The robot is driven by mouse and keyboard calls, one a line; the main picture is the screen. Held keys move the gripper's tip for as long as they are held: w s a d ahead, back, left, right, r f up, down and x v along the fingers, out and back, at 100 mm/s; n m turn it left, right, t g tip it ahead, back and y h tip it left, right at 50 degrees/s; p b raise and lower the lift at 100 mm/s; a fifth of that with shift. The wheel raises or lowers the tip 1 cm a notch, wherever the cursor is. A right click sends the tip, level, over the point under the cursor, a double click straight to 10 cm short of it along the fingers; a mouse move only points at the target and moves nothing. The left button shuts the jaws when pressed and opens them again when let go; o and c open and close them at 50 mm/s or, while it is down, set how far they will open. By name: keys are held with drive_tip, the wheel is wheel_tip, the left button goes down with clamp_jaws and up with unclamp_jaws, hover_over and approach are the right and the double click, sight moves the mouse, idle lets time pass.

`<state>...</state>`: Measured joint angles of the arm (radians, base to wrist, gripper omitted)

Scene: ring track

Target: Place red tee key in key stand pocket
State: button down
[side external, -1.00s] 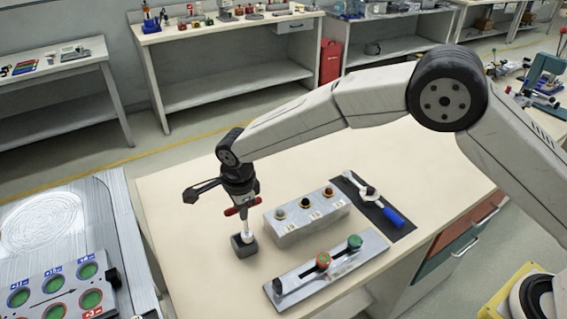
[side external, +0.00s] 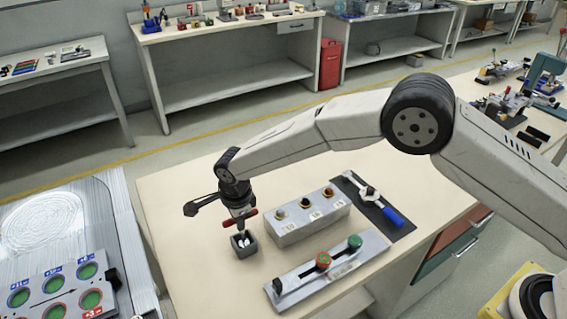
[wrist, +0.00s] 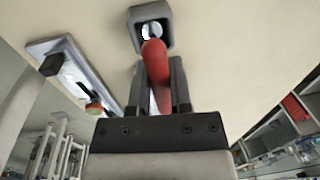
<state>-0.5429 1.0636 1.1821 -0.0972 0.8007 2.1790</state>
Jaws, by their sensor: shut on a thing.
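The red tee key (side external: 248,214) is held in my gripper (side external: 239,213), its red crossbar level across the fingers. The key stand (side external: 243,252) is a small dark grey square block with an open-topped pocket, on the table directly below the gripper. Pale metal of the key shows at the pocket opening, so its lower end appears to be inside; how deep I cannot tell. In the wrist view, the red bar (wrist: 155,62) lies between the two fingers (wrist: 160,80) and points at the stand (wrist: 137,17), with pale metal inside its opening.
A grey block with three knobs (side external: 290,233) stands just right of the stand. A long plate (side external: 300,283) with a red and a green knob lies in front. A blue-handled tool (side external: 392,216) lies on a dark mat behind right. The table left of the stand is clear.

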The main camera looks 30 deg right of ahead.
drive_tip(key=shift+f, duration=0.1)
drive_tip(key=c, duration=0.5)
unclamp_jaws()
drive_tip(key=shift+c, duration=0.2)
wheel_tip(320, 180, up, 12)
drive_tip(key=s, duration=0.1)
drive_tip(key=shift+s, duration=0.25)
idle(0.5)
drive_tip(key=s+d+r+n, duration=0.15)
drive_tip(key=d+n, duration=0.35)
drive_tip(key=d, duration=0.5)
drive_tip(key=s+d+f+n+t, duration=0.1)
drive_tip(key=s+d+f+n, duration=0.1)
drive_tip(key=s+d+n, duration=1.1)
drive_tip(key=s+d, duration=0.6)
drive_tip(key=s, duration=0.1)
drive_tip(key=shift+s+d, duration=0.2)
drive_tip(key=shift+d, duration=0.1)
